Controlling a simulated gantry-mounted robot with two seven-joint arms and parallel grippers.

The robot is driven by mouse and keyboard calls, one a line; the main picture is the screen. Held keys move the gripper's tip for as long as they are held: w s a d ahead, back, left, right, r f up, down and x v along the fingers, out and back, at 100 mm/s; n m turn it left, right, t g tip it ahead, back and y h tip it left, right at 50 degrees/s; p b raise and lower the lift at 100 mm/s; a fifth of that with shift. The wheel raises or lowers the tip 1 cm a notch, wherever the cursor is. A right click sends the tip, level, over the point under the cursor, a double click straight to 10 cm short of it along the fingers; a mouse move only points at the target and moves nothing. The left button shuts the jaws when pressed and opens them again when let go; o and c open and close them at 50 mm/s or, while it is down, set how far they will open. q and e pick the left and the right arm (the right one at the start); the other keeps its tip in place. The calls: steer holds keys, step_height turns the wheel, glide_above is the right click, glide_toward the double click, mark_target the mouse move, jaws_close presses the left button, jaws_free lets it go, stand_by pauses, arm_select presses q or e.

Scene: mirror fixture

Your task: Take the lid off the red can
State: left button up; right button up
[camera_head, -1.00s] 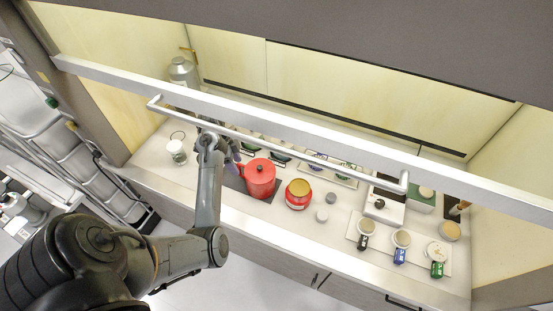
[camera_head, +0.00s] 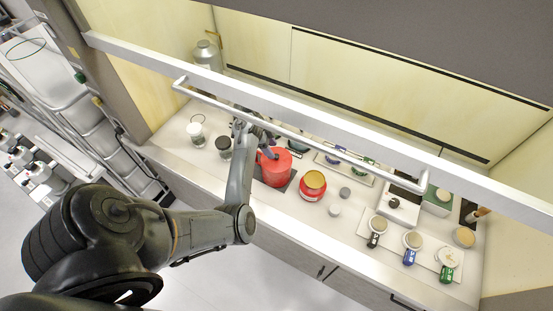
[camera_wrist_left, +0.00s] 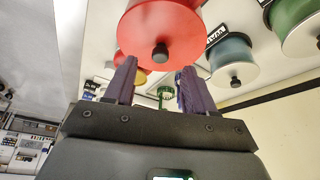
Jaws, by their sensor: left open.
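The red can (camera_head: 277,172) stands upright on a dark mat on the counter. In the left wrist view its red lid (camera_wrist_left: 140,35) fills the top middle, with a small black knob (camera_wrist_left: 160,51) at its centre. My left gripper (camera_head: 267,147) is over the can's top in the head view and hides part of it, including the knob. In the wrist view the purple fingers of my left gripper (camera_wrist_left: 158,68) are apart and empty. The knob appears between and just beyond the fingertips; I see no contact. My right gripper is not in view.
A red jar with a gold top (camera_head: 314,182) stands right of the can. A dark-lidded jar (camera_head: 224,146) and a white-topped jar (camera_head: 196,133) stand to the left. A long handle bar (camera_head: 300,140) crosses in front of the counter. Mugs stand on a white board (camera_head: 390,252) at right.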

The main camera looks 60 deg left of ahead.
mark_target(276, 155)
arm_select(q)
steer(key=shift+p+x, duration=0.55)
steer(key=shift+x, duration=1.75)
steer(key=c, duration=1)
jaws_close()
steer(key=shift+r, duration=0.15)
